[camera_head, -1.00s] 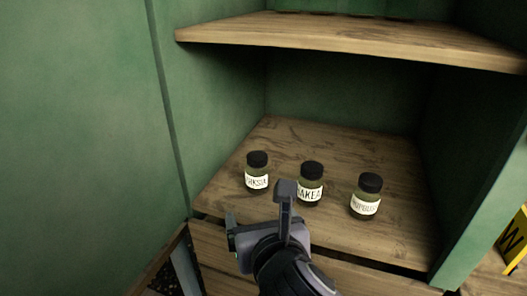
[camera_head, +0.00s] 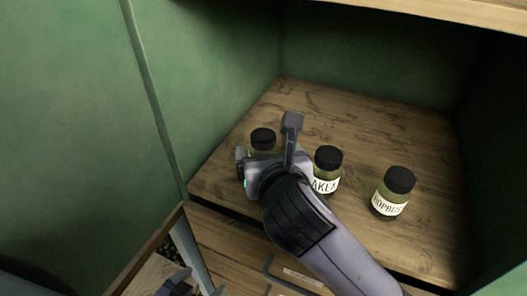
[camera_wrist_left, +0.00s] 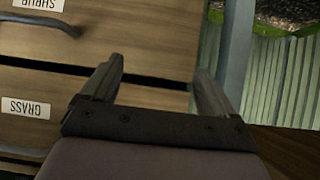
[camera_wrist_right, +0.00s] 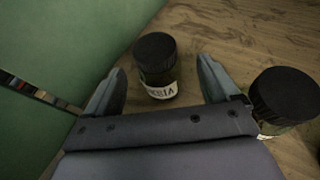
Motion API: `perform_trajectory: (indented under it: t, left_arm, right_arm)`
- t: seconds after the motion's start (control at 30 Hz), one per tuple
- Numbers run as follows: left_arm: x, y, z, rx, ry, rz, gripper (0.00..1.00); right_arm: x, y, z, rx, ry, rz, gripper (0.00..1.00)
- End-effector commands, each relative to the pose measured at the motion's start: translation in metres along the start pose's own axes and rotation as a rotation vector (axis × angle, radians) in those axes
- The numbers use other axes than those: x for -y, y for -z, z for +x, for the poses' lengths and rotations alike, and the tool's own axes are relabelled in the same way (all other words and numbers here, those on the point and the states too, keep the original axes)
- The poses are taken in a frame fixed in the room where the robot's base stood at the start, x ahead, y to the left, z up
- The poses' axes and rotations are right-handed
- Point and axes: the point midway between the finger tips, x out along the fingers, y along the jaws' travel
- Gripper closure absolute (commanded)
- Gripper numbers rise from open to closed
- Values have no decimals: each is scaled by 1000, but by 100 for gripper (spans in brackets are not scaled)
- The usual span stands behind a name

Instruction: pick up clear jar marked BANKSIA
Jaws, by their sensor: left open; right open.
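The BANKSIA jar (camera_head: 263,138) has a black lid and stands upright at the left of the row on the wooden shelf. My right gripper covers its lower part in the head view. In the right wrist view the jar (camera_wrist_right: 157,66) stands between the open fingers, apart from both, with the end of its label showing. My right gripper (camera_wrist_right: 160,78) is open and empty; it also shows in the head view (camera_head: 266,142). My left gripper (camera_wrist_left: 158,75) is open and empty, low in front of the drawers; part of it shows at the head view's bottom edge (camera_head: 178,284).
The HAKEA jar (camera_head: 327,160) stands close to the right of my right gripper, and the HOPBUSH jar (camera_head: 394,193) farther right. The green cabinet wall (camera_head: 225,75) bounds the left side. An upper shelf (camera_head: 470,12) hangs above. The shelf behind the jars is clear.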

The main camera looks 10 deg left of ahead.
Motion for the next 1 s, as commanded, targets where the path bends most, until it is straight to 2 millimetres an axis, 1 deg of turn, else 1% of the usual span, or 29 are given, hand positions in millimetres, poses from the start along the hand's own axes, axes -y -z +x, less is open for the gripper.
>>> perform_trajectory:
  t: [0.1, 0.2, 0.3, 0.6, 0.63, 0.67, 0.7, 0.77, 0.8, 0.83, 0.87, 1.0]
  left_arm:
    - [0, 0, 0, 0, 0, 0, 12]
    - [0, -1, 1, 1, 0, 0, 12]
    - [0, -1, 1, 1, -1, 0, 12]
    - [0, -1, 1, 0, -1, 1, 12]
    - [0, -1, 1, 0, -1, 1, 12]
    - [0, -1, 1, 0, -1, 1, 12]
    - [0, -1, 1, 0, -1, 1, 12]
    - [0, -1, 1, 0, -1, 1, 12]
    - [0, -1, 1, 0, -1, 1, 12]
    - [0, -1, 1, 0, -1, 1, 12]
    - [0, -1, 1, 0, -1, 1, 12]
    - [0, -1, 1, 0, 0, 1, 12]
  right_arm:
    - [-3, -1, 16, -2, 0, 3, 12]
    - [-2, -1, 27, -1, 1, 1, 12]
    - [-2, -1, 34, 0, 0, 0, 12]
    - [-2, -1, 37, 0, 0, 0, 12]
    - [-2, -1, 37, 0, 0, 0, 18]
    - [-2, -1, 37, 0, 0, 0, 28]
    - [-2, -1, 37, 0, 0, 0, 41]
    - [-2, -1, 36, 0, 0, 0, 61]
    - [-2, -1, 36, 0, 0, 0, 74]
    - [-2, -1, 36, 0, 0, 0, 74]
    - [-2, -2, 36, 3, -1, 0, 80]
    - [-2, -2, 36, 2, 0, 0, 80]
